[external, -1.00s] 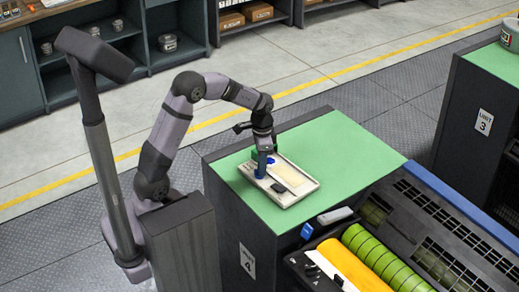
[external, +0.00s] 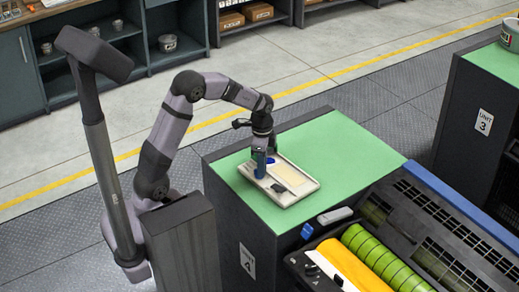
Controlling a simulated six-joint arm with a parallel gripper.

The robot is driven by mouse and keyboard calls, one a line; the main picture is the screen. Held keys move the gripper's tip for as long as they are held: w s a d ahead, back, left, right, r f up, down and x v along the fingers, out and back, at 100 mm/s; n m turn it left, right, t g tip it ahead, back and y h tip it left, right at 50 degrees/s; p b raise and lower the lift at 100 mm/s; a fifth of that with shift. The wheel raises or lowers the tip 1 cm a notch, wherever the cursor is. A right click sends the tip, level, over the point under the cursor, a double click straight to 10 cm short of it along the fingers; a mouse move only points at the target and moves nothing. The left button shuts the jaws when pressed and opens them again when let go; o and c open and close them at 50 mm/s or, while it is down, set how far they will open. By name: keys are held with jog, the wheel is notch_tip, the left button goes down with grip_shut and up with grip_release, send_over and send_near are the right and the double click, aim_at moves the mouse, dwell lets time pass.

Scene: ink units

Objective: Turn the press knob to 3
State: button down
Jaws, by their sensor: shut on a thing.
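My gripper (external: 261,172) points down over the left end of a cream tray (external: 308,194) on the green top of the unit marked 4. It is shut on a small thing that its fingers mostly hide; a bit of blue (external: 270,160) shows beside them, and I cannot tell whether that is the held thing. A dark round knob (external: 312,270) appears on the black panel at the left end of the press (external: 390,258), at the lower right, apart from my gripper. Its setting and any numbers are too small to read.
A black item (external: 280,187) lies in the tray. A blue block (external: 306,231) and a pale grey item (external: 335,215) sit near the green top's front edge. The press has yellow and green rollers. The green top (external: 345,150) is clear behind the tray.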

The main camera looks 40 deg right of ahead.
jog(key=shift+d+r, duration=0.1)
jog(key=c, duration=1.8)
grip_release()
jog(key=shift+c, duration=0.2)
jog(key=shift+r+b, duration=1.25)
jog(key=shift+r, duration=2.4)
